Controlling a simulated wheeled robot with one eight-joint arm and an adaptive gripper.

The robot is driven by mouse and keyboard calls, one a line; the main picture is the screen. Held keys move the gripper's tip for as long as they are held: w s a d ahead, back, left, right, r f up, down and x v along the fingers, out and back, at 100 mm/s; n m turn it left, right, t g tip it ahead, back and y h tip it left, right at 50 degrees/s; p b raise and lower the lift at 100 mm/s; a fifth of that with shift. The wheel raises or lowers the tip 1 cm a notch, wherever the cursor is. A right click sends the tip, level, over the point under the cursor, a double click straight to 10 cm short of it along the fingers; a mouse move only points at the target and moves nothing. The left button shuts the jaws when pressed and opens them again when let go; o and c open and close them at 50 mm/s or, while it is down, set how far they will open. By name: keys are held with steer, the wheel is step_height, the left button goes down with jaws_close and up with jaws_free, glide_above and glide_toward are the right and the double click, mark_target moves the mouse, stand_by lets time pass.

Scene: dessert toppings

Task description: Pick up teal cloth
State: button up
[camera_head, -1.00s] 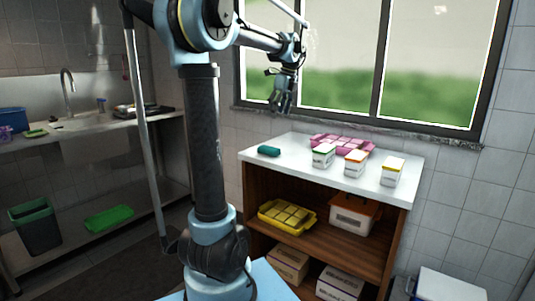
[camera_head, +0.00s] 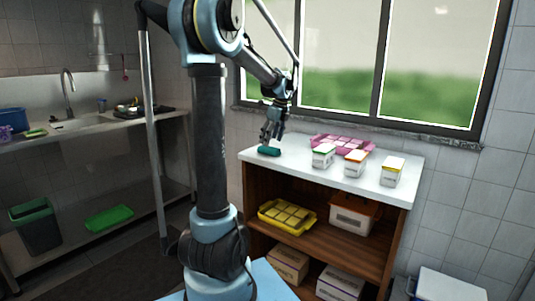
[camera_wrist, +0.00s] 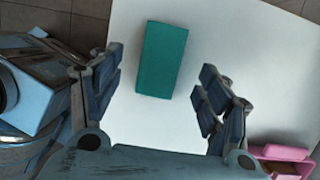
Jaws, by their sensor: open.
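The teal cloth (camera_head: 269,151) lies folded into a small block on the left part of the white shelf top (camera_head: 300,160). My gripper (camera_head: 271,138) is just above the cloth in the head view. In the wrist view the teal cloth (camera_wrist: 162,60) shows whole, beyond and between my open gripper fingers (camera_wrist: 155,92). The fingers do not appear to touch it, and nothing is held between them.
Three small cartons, green-topped (camera_head: 323,156), orange-topped (camera_head: 355,163) and yellow-topped (camera_head: 392,171), stand to the right on the top. A pink tray (camera_head: 342,144) lies behind them, also in the wrist view (camera_wrist: 283,152). The window wall is behind.

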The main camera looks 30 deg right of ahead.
mark_target(269, 148)
steer(key=shift+x, duration=2.15)
steer(key=shift+d+f, duration=0.1)
steer(key=shift+f, duration=0.15)
steer(key=c, duration=1.1)
